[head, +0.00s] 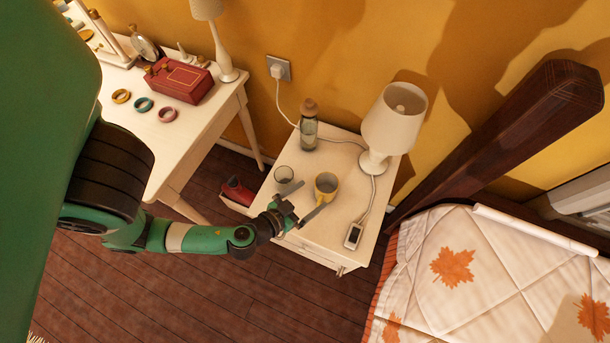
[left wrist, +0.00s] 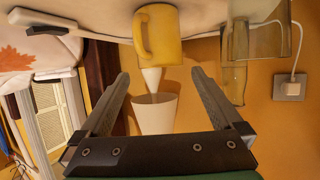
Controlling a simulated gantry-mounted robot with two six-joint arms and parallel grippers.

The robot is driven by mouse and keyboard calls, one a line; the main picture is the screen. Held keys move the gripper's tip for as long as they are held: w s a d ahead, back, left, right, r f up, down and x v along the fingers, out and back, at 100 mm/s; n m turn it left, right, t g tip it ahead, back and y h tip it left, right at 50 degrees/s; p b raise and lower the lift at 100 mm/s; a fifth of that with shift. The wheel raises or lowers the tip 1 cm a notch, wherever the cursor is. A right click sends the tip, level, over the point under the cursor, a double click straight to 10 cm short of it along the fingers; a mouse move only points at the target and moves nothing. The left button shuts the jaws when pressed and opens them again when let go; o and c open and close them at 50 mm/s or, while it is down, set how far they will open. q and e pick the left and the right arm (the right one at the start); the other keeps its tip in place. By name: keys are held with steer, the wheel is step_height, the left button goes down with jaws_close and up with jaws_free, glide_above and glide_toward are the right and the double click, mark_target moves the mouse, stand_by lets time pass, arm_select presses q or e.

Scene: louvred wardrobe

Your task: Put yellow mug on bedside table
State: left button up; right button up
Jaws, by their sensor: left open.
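The yellow mug (head: 326,185) stands upright on the white bedside table (head: 328,241), near its middle. My left gripper (head: 301,203) is open and empty at the table's front left, just short of the mug. In the left wrist view the mug (left wrist: 158,34) appears upside down with its handle to the left. It lies beyond the open fingers of my left gripper (left wrist: 160,88), apart from them. My right gripper is in neither view.
The bed (head: 480,270) is right of the table; a dressing table (head: 177,124) stands left.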

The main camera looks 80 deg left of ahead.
arm_select(q)
steer(key=shift+s+d+r, duration=0.3)
steer(key=shift+s+d, duration=0.05)
steer(key=shift+s, duration=0.2)
steer(key=w+d+r+t+h, duration=0.1)
steer(key=w+d+r+t, duration=0.15)
steer(key=w+r, duration=0.7)
steer(key=w+d+r+t+h, duration=0.15)
steer(key=w+d+r, duration=0.25)
steer(key=w+r, duration=0.5)
steer(key=w+d+r+t, duration=0.1)
steer(key=w+r+t, duration=0.15)
steer(key=r, duration=0.55)
steer(key=w+d+r+t, duration=0.15)
steer(key=w+r, duration=0.25)
steer(key=r, duration=0.5)
steer(key=s+d+r+m+t+h, duration=0.1)
steer(key=s+r+m+t+h, duration=0.1)
steer(key=r, duration=0.7)
steer(key=s+d+r+m+t+h, duration=0.1)
steer(key=s+r+m+t+h, duration=0.1)
steer(key=r, duration=0.8)
steer(key=s+d+r+m+t+h, duration=0.1)
steer(key=s+r+m+t+h, duration=0.2)
steer(key=r, duration=0.7)
steer(key=shift+s+m+t, duration=0.4)
steer(key=shift+s+t, duration=0.3)
steer(key=shift+s, duration=0.3)
